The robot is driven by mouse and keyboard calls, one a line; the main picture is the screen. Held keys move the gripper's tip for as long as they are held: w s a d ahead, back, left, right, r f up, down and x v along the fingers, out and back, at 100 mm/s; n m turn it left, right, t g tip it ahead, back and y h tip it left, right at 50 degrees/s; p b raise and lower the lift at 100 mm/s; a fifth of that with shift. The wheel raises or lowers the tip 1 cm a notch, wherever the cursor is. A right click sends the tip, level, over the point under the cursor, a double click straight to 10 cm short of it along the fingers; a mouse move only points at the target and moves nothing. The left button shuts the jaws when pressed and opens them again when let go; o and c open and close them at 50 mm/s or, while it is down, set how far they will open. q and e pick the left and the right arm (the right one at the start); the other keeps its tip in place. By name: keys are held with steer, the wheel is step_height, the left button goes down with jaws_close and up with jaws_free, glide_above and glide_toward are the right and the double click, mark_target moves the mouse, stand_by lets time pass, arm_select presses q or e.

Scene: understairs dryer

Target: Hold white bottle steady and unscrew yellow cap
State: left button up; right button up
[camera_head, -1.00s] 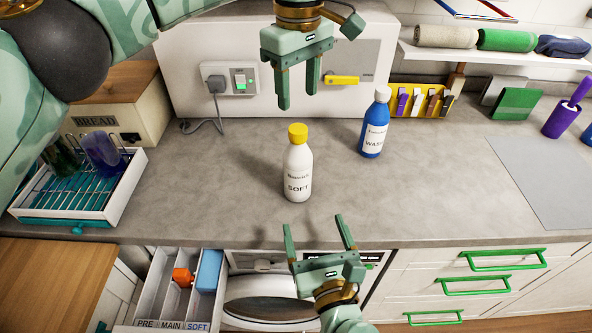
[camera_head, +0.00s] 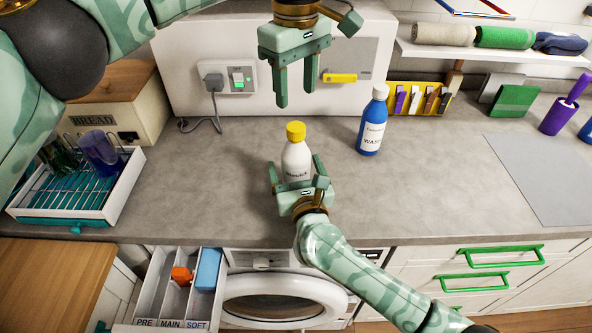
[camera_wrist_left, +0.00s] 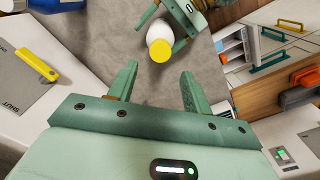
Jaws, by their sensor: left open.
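The white bottle (camera_head: 297,158) with a yellow cap (camera_head: 296,131) stands upright on the grey counter. In the left wrist view the yellow cap (camera_wrist_left: 160,50) shows from above, beyond the fingertips. My left gripper (camera_head: 295,98) hangs above and behind the bottle, open and empty, fingers pointing down. My right gripper (camera_head: 294,163) is low at the bottle's front, with one finger on each side of its body. A gap shows beside the bottle, so the right gripper looks open. The right gripper covers the bottle's lower part.
A blue bottle (camera_head: 372,122) stands behind and to the right. A dish rack (camera_head: 119,193) is on the left, below a bread box (camera_head: 155,107). An open detergent drawer (camera_head: 152,299) juts out below the counter.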

mark_target(296, 126)
jaws_close()
arm_select(q)
steer(key=m, duration=0.4)
steer(key=shift+f, duration=0.15)
steer(key=shift+f+m, duration=0.3)
step_height(296, 126, down, 7)
steer(key=shift+f, duration=0.1)
